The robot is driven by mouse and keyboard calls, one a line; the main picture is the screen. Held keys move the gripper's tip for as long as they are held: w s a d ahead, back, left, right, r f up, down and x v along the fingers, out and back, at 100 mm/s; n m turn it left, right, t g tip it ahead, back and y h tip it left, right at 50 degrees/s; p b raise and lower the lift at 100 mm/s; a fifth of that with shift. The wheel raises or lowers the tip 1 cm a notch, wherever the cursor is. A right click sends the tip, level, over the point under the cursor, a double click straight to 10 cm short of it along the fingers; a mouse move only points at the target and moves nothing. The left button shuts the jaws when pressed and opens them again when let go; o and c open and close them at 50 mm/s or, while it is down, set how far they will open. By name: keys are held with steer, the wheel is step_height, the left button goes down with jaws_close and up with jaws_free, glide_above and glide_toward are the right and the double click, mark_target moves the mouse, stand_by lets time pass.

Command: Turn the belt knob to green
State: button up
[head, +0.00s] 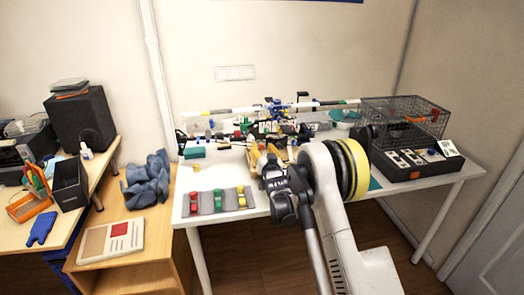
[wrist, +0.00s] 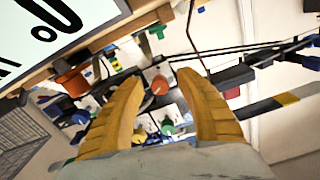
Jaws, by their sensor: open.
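My gripper (head: 263,152) is over the middle of the white table (head: 215,172) in the head view. In the wrist view my gripper (wrist: 161,78) shows two yellow fingers, open with a wide gap and nothing held between them. A round orange-red knob-like part (wrist: 159,85) shows in the gap, beyond the fingertips. My arm hides part of the table in the head view.
A wire cage (head: 405,118) stands on the table's right, behind a black control box (head: 415,163). A grey tray with coloured pieces (head: 218,212) lies at the front left. Rods and cables crowd the back. In the wrist view a white sign (wrist: 85,15) fills the upper left.

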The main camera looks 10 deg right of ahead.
steer(key=shift+w, duration=0.2)
steer(key=shift+c, duration=0.5)
jaws_close()
steer(key=shift+n, duration=0.3)
steer(key=n, duration=0.3)
steer(key=shift+n, duration=2.6)
